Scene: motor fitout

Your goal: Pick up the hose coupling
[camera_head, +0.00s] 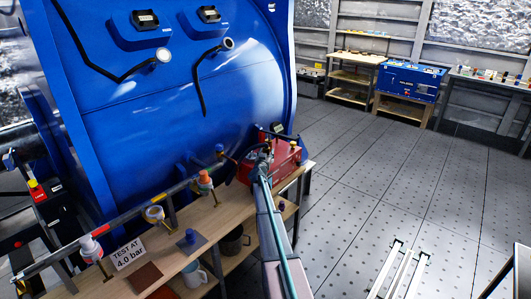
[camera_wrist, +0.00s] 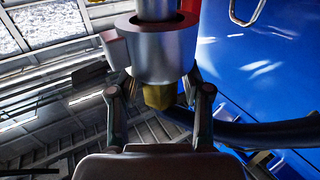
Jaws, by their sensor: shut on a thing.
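In the wrist view my gripper (camera_wrist: 158,82) is shut on the hose coupling (camera_wrist: 155,55), a silver stepped cylinder with a brass-coloured piece (camera_wrist: 158,97) at its near end. A finger stands on each side of it. In the head view my gripper (camera_head: 265,152) is at the far end of the workbench (camera_head: 168,262), by a red box (camera_head: 285,160). The coupling is too small and too covered to make out clearly there.
A big blue machine (camera_head: 190,90) stands close on the left. A dark hose (camera_wrist: 265,132) passes right of my gripper in the wrist view. The floor (camera_head: 400,170) to the right is mostly open.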

